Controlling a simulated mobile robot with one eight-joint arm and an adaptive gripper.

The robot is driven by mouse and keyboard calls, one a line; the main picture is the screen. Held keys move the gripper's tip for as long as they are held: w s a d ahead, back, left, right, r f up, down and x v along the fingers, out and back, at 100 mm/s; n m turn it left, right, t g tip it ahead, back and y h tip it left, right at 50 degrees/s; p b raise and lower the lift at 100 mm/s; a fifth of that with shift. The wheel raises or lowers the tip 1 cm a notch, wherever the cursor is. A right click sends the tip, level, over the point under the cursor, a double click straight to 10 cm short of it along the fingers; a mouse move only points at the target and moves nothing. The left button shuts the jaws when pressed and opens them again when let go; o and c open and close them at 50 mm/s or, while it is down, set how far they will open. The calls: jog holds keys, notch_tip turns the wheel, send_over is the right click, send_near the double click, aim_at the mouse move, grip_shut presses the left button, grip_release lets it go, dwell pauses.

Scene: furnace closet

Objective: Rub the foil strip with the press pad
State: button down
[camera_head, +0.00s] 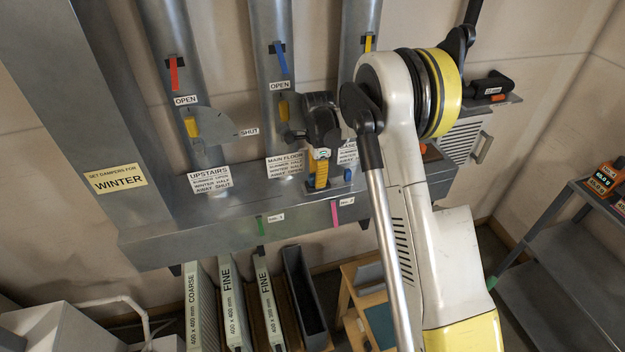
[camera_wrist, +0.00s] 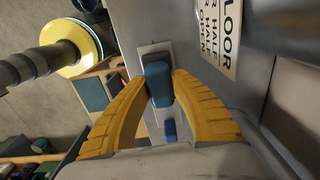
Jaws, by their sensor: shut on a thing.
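In the wrist view, my gripper (camera_wrist: 160,84) has its two yellow fingers closed on the blue press pad (camera_wrist: 158,86). The fingers grip it from both sides. The foil strip (camera_wrist: 153,47) is a pale, shiny band on the grey duct, showing beyond the pad; part of it is hidden by pad and fingers. The pad lies over the strip, but I cannot tell if they touch. Another blue patch (camera_wrist: 170,130) shows between the fingers. In the head view, my gripper (camera_head: 320,182) points down at the duct below the main floor placard, with a small blue piece (camera_head: 347,175) to its right.
The long grey duct (camera_head: 190,238) carries green (camera_head: 262,226) and pink (camera_head: 335,213) tags. Damper pipes with red (camera_head: 174,75) and blue (camera_head: 281,60) markers rise behind. Filters (camera_head: 232,300) stand below. A shelf (camera_head: 565,260) stands right. My arm blocks the duct's right part.

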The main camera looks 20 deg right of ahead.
jog(key=shift+d+f+b, duration=0.15)
jog(key=shift+d+b, duration=0.25)
jog(key=shift+d, duration=1.05)
jog(key=shift+d+r+b, duration=0.2)
jog(key=shift+d+b, duration=0.25)
jog(key=shift+d, duration=1.6)
jog(key=shift+a+b, duration=0.85)
jog(key=shift+a, duration=4.55)
jog(key=shift+r, duration=0.1)
jog(key=shift+r+p, duration=1.65)
jog(key=shift+r, duration=1.3)
notch_tip(320, 180, up, 3)
jog(key=shift+p, duration=0.7)
